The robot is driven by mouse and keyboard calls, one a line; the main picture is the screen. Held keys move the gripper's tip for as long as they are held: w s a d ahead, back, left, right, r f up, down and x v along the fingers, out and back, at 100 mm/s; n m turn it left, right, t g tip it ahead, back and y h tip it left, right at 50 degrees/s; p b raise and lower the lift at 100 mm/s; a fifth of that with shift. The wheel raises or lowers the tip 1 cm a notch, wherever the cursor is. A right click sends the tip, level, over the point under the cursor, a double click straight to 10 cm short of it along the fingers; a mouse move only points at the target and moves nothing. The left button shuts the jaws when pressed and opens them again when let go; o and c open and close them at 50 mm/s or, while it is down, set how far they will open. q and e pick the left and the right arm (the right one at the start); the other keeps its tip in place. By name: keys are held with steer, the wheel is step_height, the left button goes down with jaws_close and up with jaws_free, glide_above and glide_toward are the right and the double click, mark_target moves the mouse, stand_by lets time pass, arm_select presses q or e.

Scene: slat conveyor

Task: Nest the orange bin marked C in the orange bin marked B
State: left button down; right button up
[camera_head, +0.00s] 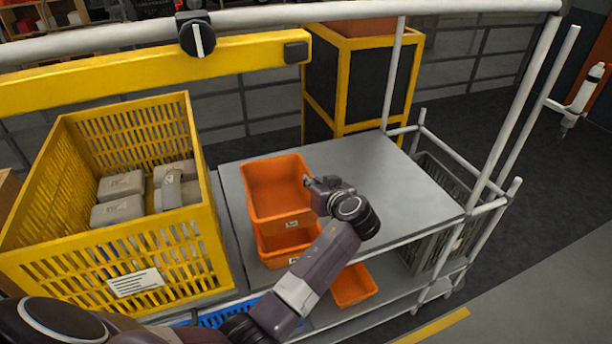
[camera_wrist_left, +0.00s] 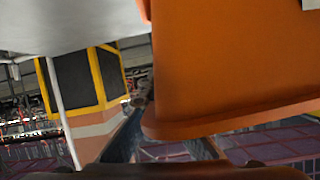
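Two orange bins stand one over the other at the left of the grey table, the upper orange bin (camera_head: 268,208) above the lower orange bin (camera_head: 270,245). Each has a white label on its front, but the letters are too small to read. The lower bin is largely hidden by the upper one, so I cannot tell how deep the upper one sits. My left gripper (camera_head: 309,182) is at the upper bin's right rim, with its fingers closed on the wall. The upper bin (camera_wrist_left: 235,60) fills the right of the left wrist view. My right gripper is not in view.
A yellow crate (camera_head: 205,262) with grey parts stands at the left. Another orange bin (camera_head: 354,285) is on the lower shelf (camera_head: 395,290). The right of the table top (camera_head: 410,200) is clear. A white post (camera_head: 515,100) rises at its right.

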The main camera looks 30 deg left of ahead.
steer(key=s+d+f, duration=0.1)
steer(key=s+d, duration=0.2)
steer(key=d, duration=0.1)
arm_select(q)
steer(key=f+b, duration=0.2)
steer(key=f, duration=0.1)
steer(key=f+b, duration=0.1)
steer(key=f, duration=0.1)
steer(key=shift+s+d, duration=0.2)
steer(key=shift+d, duration=0.05)
steer(key=shift+f+b, duration=0.3)
steer(key=shift+b, duration=0.3)
steer(key=shift+f+b, duration=0.95)
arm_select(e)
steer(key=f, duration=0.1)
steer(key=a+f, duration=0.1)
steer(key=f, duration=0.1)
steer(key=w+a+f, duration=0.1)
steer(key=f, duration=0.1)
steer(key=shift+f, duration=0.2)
arm_select(q)
steer(key=c, duration=2.1)
jaws_free()
